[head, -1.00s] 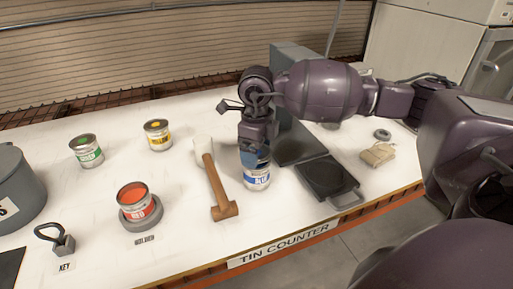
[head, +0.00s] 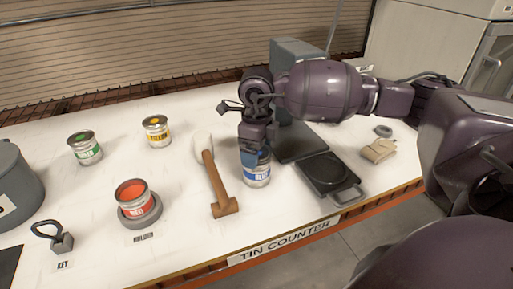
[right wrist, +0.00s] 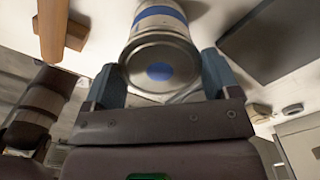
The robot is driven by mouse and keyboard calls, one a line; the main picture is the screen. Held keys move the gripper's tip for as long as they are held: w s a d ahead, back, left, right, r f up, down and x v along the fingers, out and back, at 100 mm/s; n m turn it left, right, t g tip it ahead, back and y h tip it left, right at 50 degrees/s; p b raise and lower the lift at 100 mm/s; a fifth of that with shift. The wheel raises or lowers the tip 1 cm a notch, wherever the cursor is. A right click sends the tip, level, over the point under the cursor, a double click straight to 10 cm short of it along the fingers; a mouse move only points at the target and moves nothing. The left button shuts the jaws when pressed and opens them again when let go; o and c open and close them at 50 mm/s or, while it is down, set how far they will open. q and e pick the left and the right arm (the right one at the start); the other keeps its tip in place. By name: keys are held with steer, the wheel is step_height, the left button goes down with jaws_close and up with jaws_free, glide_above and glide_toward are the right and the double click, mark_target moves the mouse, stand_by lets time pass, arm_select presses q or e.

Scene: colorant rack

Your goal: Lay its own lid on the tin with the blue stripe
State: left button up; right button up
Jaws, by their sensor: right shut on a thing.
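The tin with the blue stripe (head: 257,175) stands upright on the white counter, right of the hammer. It also shows in the right wrist view (right wrist: 160,18). Its lid (right wrist: 162,72), a round metal disc with a blue spot, is at the tin's top end, lined up with it. I cannot tell whether the lid is fully seated. My right gripper (head: 254,158) points down over the tin, shut on the lid, with one finger on each side in the right wrist view (right wrist: 163,85). The fingers hide the tin's top in the head view. My left gripper is not in view.
A wooden-handled hammer (head: 216,180) lies just left of the tin. A dark plate with a handle (head: 328,176) lies just right. Red (head: 133,195), green (head: 85,149) and yellow (head: 156,131) tins stand further left. A beige block (head: 379,150) lies at right.

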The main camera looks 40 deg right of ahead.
steer(key=o, duration=0.8)
steer(key=shift+c, duration=0.2)
steer(key=shift+r, duration=0.25)
step_height(320, 180, up, 10)
steer(key=shift+r, duration=0.2)
